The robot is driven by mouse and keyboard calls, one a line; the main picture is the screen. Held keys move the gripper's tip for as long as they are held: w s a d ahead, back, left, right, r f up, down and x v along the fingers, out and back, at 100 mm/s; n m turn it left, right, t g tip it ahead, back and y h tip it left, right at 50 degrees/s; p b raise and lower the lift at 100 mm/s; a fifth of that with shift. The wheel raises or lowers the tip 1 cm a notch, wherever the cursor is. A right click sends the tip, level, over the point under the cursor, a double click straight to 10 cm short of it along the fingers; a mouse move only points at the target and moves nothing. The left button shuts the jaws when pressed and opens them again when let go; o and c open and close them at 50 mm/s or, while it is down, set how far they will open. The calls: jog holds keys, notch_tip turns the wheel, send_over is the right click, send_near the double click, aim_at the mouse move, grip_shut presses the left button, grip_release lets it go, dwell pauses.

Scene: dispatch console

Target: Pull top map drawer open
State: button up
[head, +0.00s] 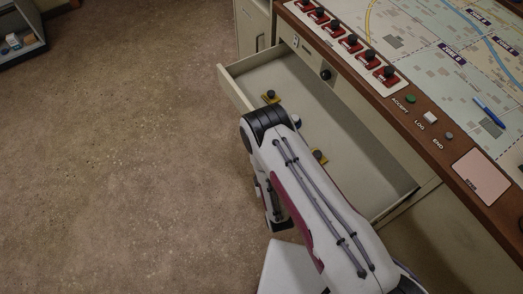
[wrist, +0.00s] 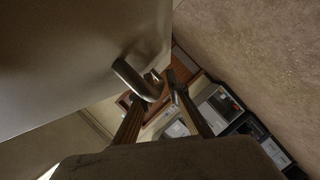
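The top map drawer (head: 232,90) of the console is pulled far out in the head view, its pale front at the left and its inside showing. My arm crosses over it and hides part of the drawer front and the handle. In the wrist view a bent metal handle (wrist: 136,80) stands out from the pale drawer front (wrist: 75,55). In the head view the gripper is mostly hidden behind my arm.
Small yellow pieces with dark knobs (head: 270,98) lie in the drawer. The console top (head: 430,80) with its red switches and map is above right. Bare carpet (head: 120,150) lies left of the drawer. A shelf (head: 22,40) stands at the far upper left.

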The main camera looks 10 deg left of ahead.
jog(key=shift+s, duration=0.1)
jog(key=v, duration=0.7)
dwell(0.4)
jog(key=shift+s+r, duration=0.1)
dwell(0.4)
